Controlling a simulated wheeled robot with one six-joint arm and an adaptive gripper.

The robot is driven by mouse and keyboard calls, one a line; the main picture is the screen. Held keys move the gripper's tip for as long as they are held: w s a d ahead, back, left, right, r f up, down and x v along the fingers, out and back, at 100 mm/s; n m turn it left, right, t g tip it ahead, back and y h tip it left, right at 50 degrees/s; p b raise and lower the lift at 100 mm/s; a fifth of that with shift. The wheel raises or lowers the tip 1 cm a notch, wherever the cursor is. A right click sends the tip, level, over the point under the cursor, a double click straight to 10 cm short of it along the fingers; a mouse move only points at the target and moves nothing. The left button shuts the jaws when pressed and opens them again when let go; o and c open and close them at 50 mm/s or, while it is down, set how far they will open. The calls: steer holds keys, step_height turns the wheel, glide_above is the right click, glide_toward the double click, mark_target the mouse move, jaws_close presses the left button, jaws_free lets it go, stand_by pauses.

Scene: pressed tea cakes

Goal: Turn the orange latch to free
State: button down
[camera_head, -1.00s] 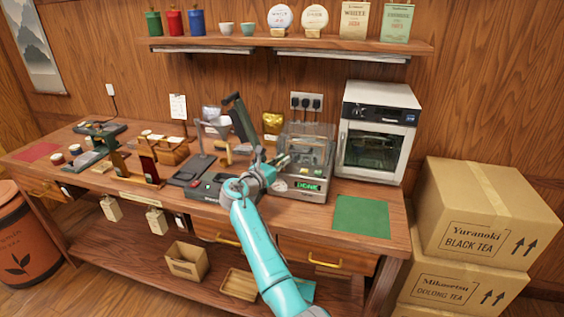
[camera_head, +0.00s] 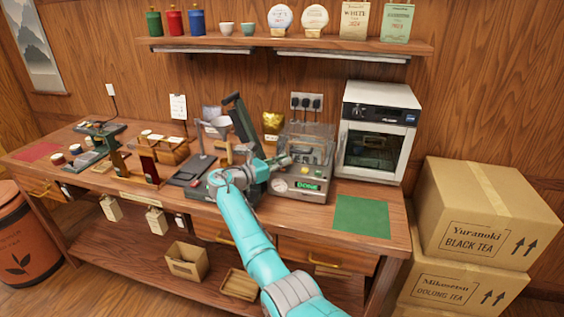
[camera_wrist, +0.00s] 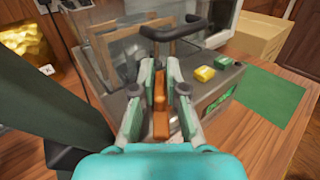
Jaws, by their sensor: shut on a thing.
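The orange latch (camera_wrist: 160,108) shows in the wrist view as an upright orange bar between my fingers, on the near side of the metal press machine (camera_wrist: 118,62). My gripper (camera_wrist: 161,82) is shut on the latch, with a finger on each side of it. In the head view the same machine (camera_head: 312,146) stands left of the white oven, with a clear top and a green display reading DONE. My gripper (camera_head: 282,163) reaches its left side there, and the latch is hidden or too small to make out.
A black handle (camera_wrist: 172,30) rises above the machine, with yellow and green buttons (camera_wrist: 203,75) at its right. A dark upright lever (camera_head: 240,118) stands close left of my gripper. A white oven (camera_head: 376,132) and a green mat (camera_head: 361,216) lie to the right.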

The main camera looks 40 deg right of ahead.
steer(key=c, duration=1.2)
jaws_free()
step_height(320, 180, up, 10)
